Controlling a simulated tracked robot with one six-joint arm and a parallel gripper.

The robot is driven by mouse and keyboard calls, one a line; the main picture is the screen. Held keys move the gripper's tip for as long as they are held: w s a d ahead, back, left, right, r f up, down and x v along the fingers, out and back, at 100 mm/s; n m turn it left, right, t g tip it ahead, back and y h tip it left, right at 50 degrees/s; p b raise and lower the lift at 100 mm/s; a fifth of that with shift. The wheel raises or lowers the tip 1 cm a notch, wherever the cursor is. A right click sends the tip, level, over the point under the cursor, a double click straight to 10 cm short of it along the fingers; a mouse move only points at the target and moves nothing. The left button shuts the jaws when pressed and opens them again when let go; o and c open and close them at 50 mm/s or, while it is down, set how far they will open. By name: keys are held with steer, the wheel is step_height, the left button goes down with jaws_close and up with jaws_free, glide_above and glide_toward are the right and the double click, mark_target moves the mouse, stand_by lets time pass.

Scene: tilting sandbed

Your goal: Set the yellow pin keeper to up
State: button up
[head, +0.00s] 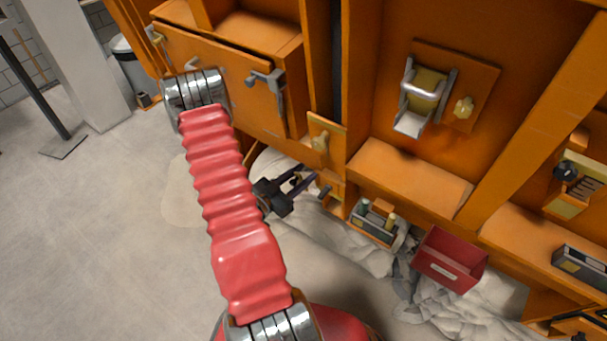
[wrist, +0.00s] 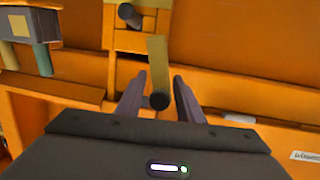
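In the wrist view a flat yellow bar (wrist: 157,58) with a round dark knob (wrist: 159,101) at its near end shows between my fingers; I take it to be the yellow pin keeper. My gripper (wrist: 160,92) is open, one finger on each side of the knob, with visible gaps. In the head view my gripper (head: 308,180) is low by the orange frame, near a dark knob (head: 325,192). Contact cannot be told.
A grey holder with posts (head: 375,225) and a red bin (head: 448,260) are to the right of my gripper. The holder also shows at upper left in the wrist view (wrist: 22,55). A latch (head: 422,92) sits on the orange panel. Open floor (head: 100,240) lies left.

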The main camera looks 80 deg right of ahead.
steer(key=shift+s+d, duration=0.2)
steer(key=shift+d, duration=0.1)
steer(key=shift+c, duration=0.2)
jaws_close()
